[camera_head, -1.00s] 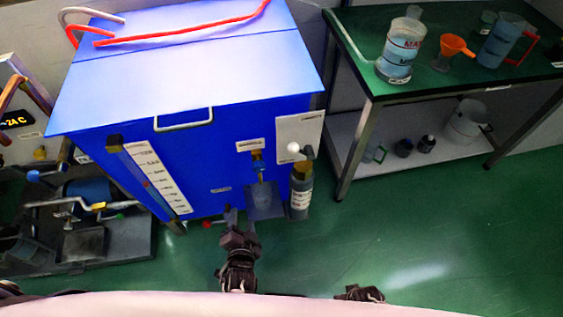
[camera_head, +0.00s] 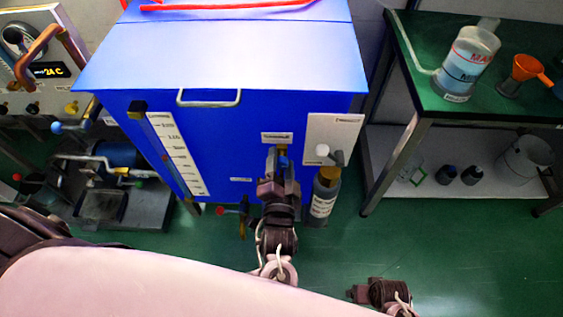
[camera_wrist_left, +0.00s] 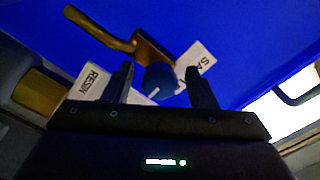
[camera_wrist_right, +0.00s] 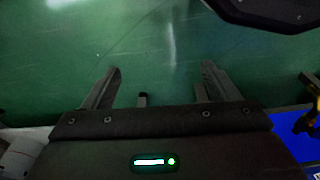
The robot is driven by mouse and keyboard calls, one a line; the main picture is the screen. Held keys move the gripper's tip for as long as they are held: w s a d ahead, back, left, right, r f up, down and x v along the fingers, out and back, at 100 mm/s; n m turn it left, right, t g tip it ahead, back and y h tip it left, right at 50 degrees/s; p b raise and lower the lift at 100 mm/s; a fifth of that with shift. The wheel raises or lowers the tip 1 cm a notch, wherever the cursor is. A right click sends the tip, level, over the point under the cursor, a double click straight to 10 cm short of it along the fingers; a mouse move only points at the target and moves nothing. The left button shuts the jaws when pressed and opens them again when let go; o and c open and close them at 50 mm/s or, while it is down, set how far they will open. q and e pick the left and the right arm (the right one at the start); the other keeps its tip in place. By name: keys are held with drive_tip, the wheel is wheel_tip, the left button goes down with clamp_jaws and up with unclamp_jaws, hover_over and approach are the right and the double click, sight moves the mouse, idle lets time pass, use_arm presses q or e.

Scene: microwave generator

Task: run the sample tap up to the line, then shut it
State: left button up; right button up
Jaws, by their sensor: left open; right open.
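The sample tap's blue knob (camera_wrist_left: 160,82) and brass body (camera_wrist_left: 150,52) show in the left wrist view, beside a partly covered label (camera_wrist_left: 197,60) starting "SA". In the head view the tap (camera_head: 282,156) is on the front of the blue tank (camera_head: 230,125). My left gripper (camera_head: 278,172) is at the tap, open; its fingers stand either side of the knob, and contact cannot be told. It hides what is below the tap. My right gripper (camera_head: 358,292) is open and empty over the green floor, away from the tank.
A scale strip (camera_head: 172,150) runs down the tank's left. A bench (camera_head: 480,105) at right holds a marked jug (camera_head: 467,62) and an orange funnel (camera_head: 528,68).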

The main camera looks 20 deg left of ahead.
use_arm(q)
drive_tip(key=shift+w, duration=0.1)
drive_tip(key=c, duration=1)
drive_tip(key=shift+n, duration=0.6)
drive_tip(key=shift+n+p, duration=0.3)
drive_tip(key=shift+n, duration=1.3)
use_arm(e)
drive_tip(key=shift+s+d+f, duration=0.15)
drive_tip(key=shift+s+f, duration=0.05)
drive_tip(key=shift+f, duration=0.35)
drive_tip(key=shift+s+d+f, duration=0.15)
drive_tip(key=shift+f, duration=0.4)
use_arm(q)
drive_tip(key=o, duration=1)
